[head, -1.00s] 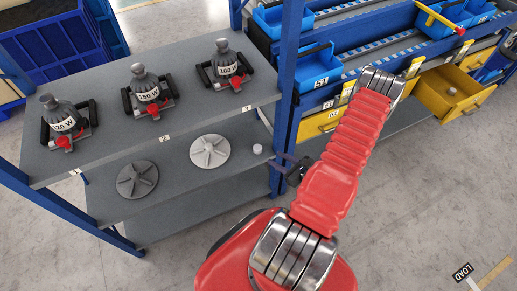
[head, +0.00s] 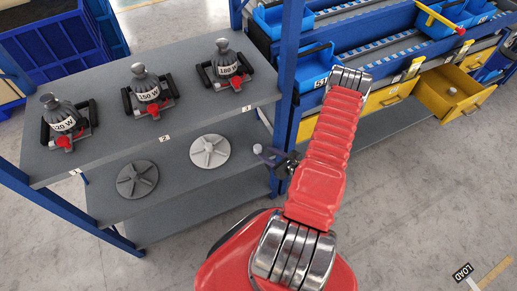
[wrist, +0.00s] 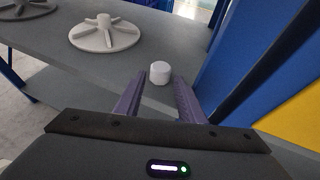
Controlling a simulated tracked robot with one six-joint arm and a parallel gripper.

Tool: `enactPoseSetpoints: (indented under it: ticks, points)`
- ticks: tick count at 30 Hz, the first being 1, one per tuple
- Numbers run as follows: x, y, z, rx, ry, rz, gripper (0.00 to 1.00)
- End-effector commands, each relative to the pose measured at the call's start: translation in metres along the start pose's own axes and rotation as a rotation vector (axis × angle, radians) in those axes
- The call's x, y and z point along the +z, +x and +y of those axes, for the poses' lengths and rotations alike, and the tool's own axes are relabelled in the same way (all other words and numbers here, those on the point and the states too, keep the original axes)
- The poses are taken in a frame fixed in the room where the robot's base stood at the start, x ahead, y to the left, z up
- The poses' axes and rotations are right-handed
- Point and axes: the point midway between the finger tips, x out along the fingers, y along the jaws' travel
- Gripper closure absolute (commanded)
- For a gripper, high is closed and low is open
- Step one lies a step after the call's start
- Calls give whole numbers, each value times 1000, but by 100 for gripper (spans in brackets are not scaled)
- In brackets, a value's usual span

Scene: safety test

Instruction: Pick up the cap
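A small white cylindrical cap (head: 257,149) stands upright on the lower grey shelf, near its right end. It also shows in the wrist view (wrist: 160,73), in line with the gap between my fingertips. My gripper (head: 268,156) is at the right end of that shelf, with its fingers pointing toward the cap. In the wrist view my gripper (wrist: 159,80) is open, with one dark purple finger on each side of the gap and nothing held. I cannot tell whether the cap is between the tips or just beyond them.
A light grey spoked disc (head: 210,151) and a darker one (head: 137,179) lie left of the cap. A blue rack post (head: 284,110) stands close to my gripper. The upper shelf (head: 185,118) carries several weights. An open yellow drawer (head: 440,97) is at the right.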

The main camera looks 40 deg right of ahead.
Motion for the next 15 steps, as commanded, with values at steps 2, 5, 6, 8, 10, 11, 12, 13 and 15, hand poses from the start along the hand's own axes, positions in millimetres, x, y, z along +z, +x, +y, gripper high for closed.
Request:
enactPoseSetpoints:
  ticks: [2,5,6,8,10,11,12,13,15]
  points:
    - [0,6,1,2,-1,0,64]
    - [-1,17,0,3,-3,0,64]
    - [-2,23,0,4,-3,0,64]
    - [-2,31,0,3,-2,0,64]
    - [-2,40,0,4,-2,1,64]
    - [-2,42,-1,2,-2,1,64]
    - [-2,46,-1,2,-2,0,64]
    - [-2,48,-1,2,-2,0,64]
    - [-2,50,-1,2,-1,1,64]
